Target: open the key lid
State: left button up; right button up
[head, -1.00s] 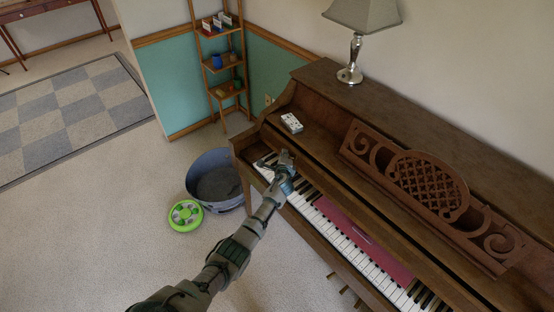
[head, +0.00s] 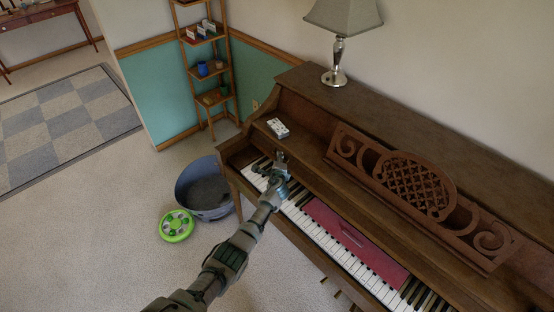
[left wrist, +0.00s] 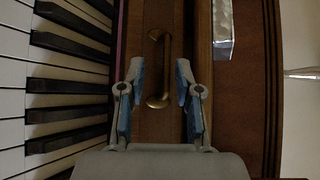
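The brown upright piano (head: 410,175) has its white and black keys (head: 325,240) bare along the front, with a red strip (head: 345,232) behind or over some of them. A brass handle (left wrist: 158,70) sits on a wooden strip beside the keys, probably the key lid's edge. My left gripper (head: 281,160) is over the keyboard's left end. In the left wrist view its two blue-padded fingers (left wrist: 157,100) are apart, with the handle between and just beyond them. Contact cannot be told. My right gripper is out of view.
A white box (head: 278,128) lies on the piano's ledge near my left gripper. A lamp (head: 335,70) stands on top. A carved music stand (head: 420,190) is to the right. A grey tub (head: 205,188) and a green disc (head: 177,225) are on the floor left.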

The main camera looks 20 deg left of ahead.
pick_arm(q)
jog(key=shift+a+r, duration=0.1)
jog(key=shift+r, duration=0.1)
jog(key=shift+s+r, duration=0.2)
jog(key=shift+s, duration=0.5)
jog(key=v, duration=1)
jog(key=shift+d, duration=0.5)
jog(key=shift+s+a+f, duration=0.1)
jog(key=shift+f, duration=0.05)
